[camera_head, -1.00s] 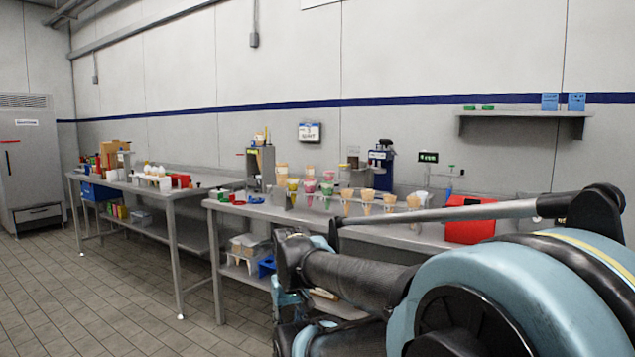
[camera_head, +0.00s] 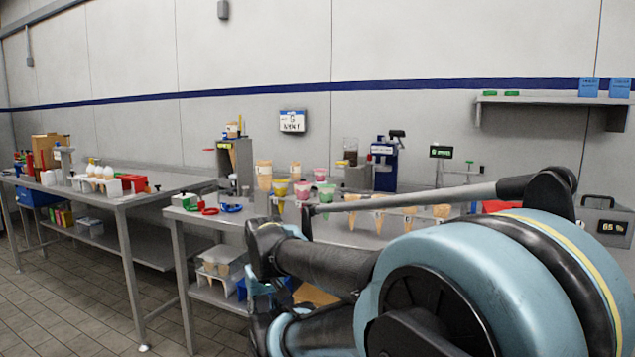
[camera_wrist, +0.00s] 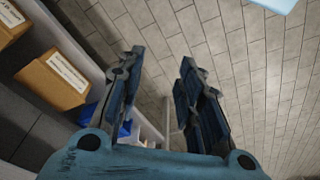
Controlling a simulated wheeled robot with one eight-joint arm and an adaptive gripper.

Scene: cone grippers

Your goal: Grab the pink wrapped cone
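Two cones with pink tops stand in the row on the near steel bench in the head view: a front pink cone (camera_head: 327,192) and one just behind it, a back pink cone (camera_head: 320,174). They are small here, and I cannot tell the wrapping clearly. My arm covers part of the bench in front of them. My gripper (camera_wrist: 160,62) is open and empty in the wrist view, its two fingers apart over the tiled floor. It is away from the cones, which do not show in the wrist view.
Yellow, tan and other cones stand around the pink ones, including a tall tan cone (camera_head: 264,172). A blue machine (camera_head: 385,165) stands behind. Cardboard boxes (camera_wrist: 55,80) are left in the wrist view. The floor (camera_head: 70,300) is clear.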

